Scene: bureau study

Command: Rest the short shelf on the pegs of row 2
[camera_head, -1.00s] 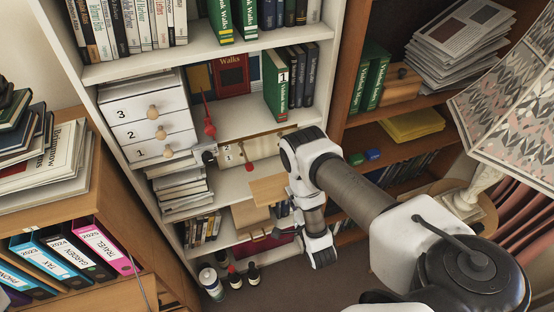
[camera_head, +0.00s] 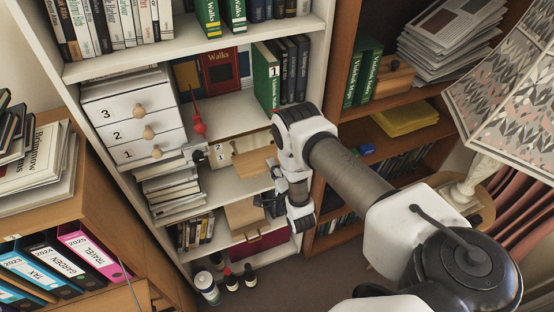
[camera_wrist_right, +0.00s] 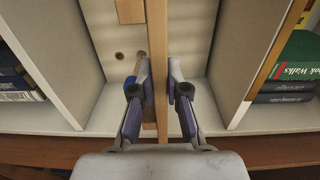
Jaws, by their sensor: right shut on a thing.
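The short shelf (camera_head: 254,161) is a light brown board in the white bookcase (camera_head: 232,196), in the bay below the red book. In the right wrist view the shelf (camera_wrist_right: 158,40) is a narrow strip seen edge-on. My right gripper (camera_wrist_right: 158,88) is shut on it, one finger on each side. In the head view my right gripper (camera_head: 270,203) is partly hidden by my arm. A pale panel (camera_head: 222,158) with small number labels shows behind the shelf. Small round marks (camera_wrist_right: 119,56) show left of the shelf; I cannot tell whether they are pegs or holes.
White drawers (camera_head: 135,120) and stacked papers (camera_head: 170,190) fill the left side of the bookcase. A red pointed object (camera_head: 199,122) stands above the bay. White side walls (camera_wrist_right: 248,60) bound the bay. Bottles (camera_head: 207,284) stand on the floor below.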

